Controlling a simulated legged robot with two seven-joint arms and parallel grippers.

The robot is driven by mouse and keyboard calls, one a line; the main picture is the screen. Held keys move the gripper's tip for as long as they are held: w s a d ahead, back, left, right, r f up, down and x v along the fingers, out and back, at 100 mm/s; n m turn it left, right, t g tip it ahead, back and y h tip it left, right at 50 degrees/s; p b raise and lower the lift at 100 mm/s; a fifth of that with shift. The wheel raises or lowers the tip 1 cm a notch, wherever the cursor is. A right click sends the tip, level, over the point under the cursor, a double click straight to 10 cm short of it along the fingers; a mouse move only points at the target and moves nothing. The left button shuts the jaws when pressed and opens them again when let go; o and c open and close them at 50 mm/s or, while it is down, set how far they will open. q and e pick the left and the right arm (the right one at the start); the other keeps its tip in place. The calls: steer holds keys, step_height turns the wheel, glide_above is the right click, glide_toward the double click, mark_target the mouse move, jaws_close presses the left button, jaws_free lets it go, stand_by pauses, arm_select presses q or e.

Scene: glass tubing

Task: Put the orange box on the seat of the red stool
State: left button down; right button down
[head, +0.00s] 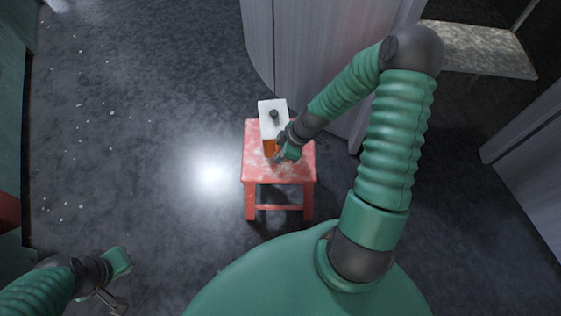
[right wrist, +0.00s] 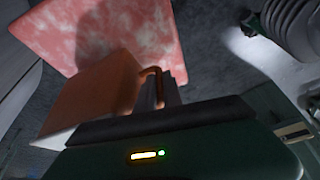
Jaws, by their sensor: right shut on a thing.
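The red stool (head: 256,173) stands on the dark floor in the middle of the head view; its worn seat (right wrist: 150,30) fills the upper left of the right wrist view. The orange box (head: 269,147) has a white face with a dark round knob, and shows over the seat in the head view. My right gripper (head: 288,150) is shut on the orange box (right wrist: 92,98), by its orange handle in the right wrist view. Whether the box touches the seat I cannot tell. My left gripper (head: 116,282) is at lower left, far from the stool; its jaw opening is unclear.
Grey panels (head: 310,40) stand close behind the stool. A pale bench (head: 478,48) is at the upper right, and another grey panel (head: 530,140) at the right. The floor left of the stool is clear, with small white specks.

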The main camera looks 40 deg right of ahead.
step_height(320, 180, down, 3)
steer(key=shift+r+b, duration=0.1)
steer(key=shift+b, duration=0.45)
steer(key=c, duration=1.5)
jaws_free()
steer(key=shift+r, duration=0.15)
